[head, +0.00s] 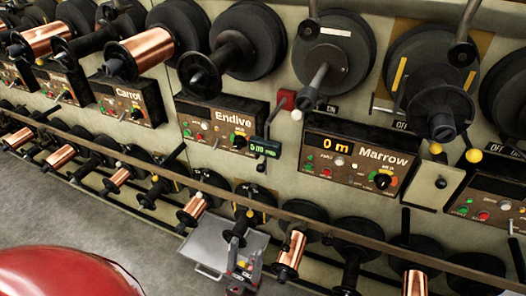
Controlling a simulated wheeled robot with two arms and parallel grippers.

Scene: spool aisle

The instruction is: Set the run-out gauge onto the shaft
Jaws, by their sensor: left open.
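A small dark device with a lit green readout (265,147), which looks like the run-out gauge, is at the right edge of the Endive control box (222,122). A short dark handle hangs below it. How it is held there is too small to tell. Which is the task's shaft I cannot tell. My left gripper (244,262) is open, low in the picture, well below the gauge, in front of a grey metal tray (208,246).
The Marrow control box (358,158) shows "0 m". The Carrot box (128,100) is at left. A long rail (330,222) crosses in front of a lower row of spools, some copper-wound (290,250). Bare grey floor (100,225) is at lower left.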

